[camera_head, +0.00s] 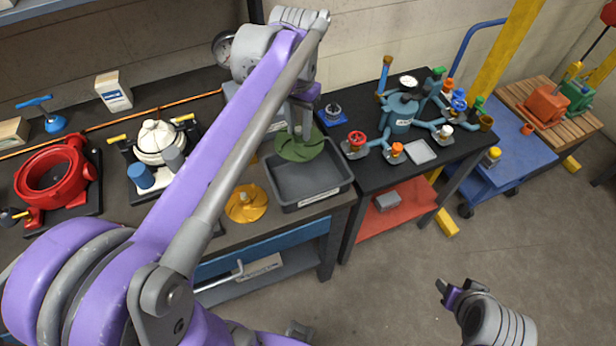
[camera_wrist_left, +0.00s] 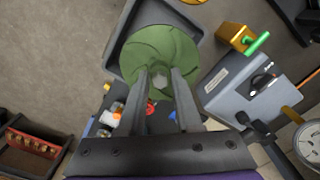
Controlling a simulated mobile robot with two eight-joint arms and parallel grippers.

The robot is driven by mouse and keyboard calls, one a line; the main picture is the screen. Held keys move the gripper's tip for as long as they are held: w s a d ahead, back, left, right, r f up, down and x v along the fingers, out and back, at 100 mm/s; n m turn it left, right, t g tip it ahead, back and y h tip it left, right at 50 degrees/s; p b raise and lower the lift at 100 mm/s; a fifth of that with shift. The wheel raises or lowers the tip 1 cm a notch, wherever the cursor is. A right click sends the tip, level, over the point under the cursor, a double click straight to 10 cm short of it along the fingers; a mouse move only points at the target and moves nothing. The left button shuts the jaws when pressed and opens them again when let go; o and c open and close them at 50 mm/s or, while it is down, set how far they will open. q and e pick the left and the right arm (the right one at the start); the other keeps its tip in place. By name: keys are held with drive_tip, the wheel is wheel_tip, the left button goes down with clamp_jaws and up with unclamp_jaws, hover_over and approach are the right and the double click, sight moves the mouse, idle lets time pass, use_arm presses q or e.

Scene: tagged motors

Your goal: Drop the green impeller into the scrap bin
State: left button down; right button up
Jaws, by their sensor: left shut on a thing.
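The green impeller (camera_head: 299,145) is a flat bladed disc with a hub. My left gripper (camera_head: 300,122) is shut on its hub and holds it over the dark grey bin (camera_head: 312,187) at the bench's right end. In the left wrist view, the impeller (camera_wrist_left: 150,50) fills the space beyond the fingers (camera_wrist_left: 160,92) and overlaps the bin (camera_wrist_left: 118,32). The bin has a pale label on its front that I cannot read; its visible floor is bare. My right gripper (camera_head: 446,292) is at lower right over the floor, too small to judge.
A yellow impeller (camera_head: 246,204) lies left of the bin. A red pump housing (camera_head: 50,175) and a white-domed motor assembly (camera_head: 157,142) stand farther left. A black table (camera_head: 372,185) with a blue valve assembly (camera_head: 400,112) stands to the right. The floor at lower right is clear.

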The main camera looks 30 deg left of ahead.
use_arm(q)
wheel_tip(320, 180, down, 4)
drive_tip(key=shift+s+f+b, duration=0.1)
drive_tip(key=shift+b, duration=0.9)
use_arm(e)
drive_tip(key=f, duration=0.1)
drive_tip(key=s+f, duration=0.1)
drive_tip(key=f, duration=0.1)
drive_tip(key=shift+s+f, duration=0.15)
drive_tip(key=shift+s, duration=0.05)
drive_tip(key=shift+w, duration=0.1)
use_arm(q)
drive_tip(key=c, duration=0.5)
unclamp_jaws()
wheel_tip(320, 180, up, 11)
drive_tip(key=shift+f+p, duration=0.1)
drive_tip(key=shift+p, duration=0.4)
use_arm(e)
drive_tip(key=shift+w+r, duration=0.15)
drive_tip(key=shift+r, duration=0.45)
